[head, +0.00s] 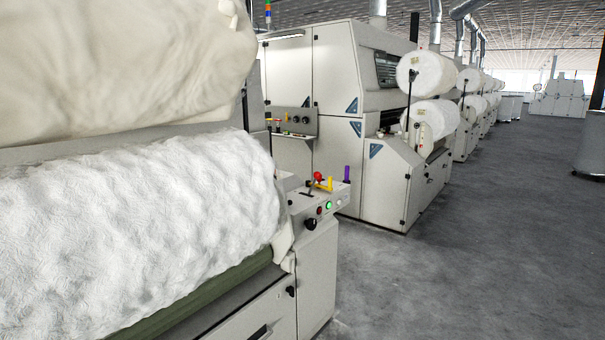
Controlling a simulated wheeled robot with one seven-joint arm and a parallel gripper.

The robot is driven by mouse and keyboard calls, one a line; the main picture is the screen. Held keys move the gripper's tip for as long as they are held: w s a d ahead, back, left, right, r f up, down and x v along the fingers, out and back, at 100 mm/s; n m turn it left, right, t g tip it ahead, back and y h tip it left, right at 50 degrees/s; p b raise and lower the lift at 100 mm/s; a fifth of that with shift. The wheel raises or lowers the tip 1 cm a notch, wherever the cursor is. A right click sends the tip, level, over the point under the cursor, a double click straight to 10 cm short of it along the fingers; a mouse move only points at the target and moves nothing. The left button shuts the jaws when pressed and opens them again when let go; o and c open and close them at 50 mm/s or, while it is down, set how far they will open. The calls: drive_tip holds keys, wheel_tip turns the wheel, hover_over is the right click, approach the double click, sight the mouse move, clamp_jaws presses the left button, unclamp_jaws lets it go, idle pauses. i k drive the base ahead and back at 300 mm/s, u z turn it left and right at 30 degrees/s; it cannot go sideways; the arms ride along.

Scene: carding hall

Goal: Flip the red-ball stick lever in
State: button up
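The red-ball stick lever (318,176) stands on the top of a light grey control panel (300,199) at the end of the nearest carding machine. Its red ball is at the top of a short stick that leans, and the slot at its foot is too small to read clearly. A yellow lever (328,184) stands right beside it, partly overlapping it in the picture. A purple lever (347,174) stands further right on the same panel. My gripper is not in view.
The panel front has a red button (319,210), a green button (328,205) and a black knob (310,224). A big white fibre roll (130,230) fills the left. Another machine (330,110) stands behind. Grey floor (450,260) lies open at right.

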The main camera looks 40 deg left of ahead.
sight(316, 175)
drive_tip(key=u, duration=0.65)
drive_tip(key=i, duration=1.1)
drive_tip(key=u, duration=0.7)
drive_tip(key=k, duration=0.65)
drive_tip(key=u, duration=0.7)
drive_tip(key=i, duration=1.5)
drive_tip(key=z, duration=0.4)
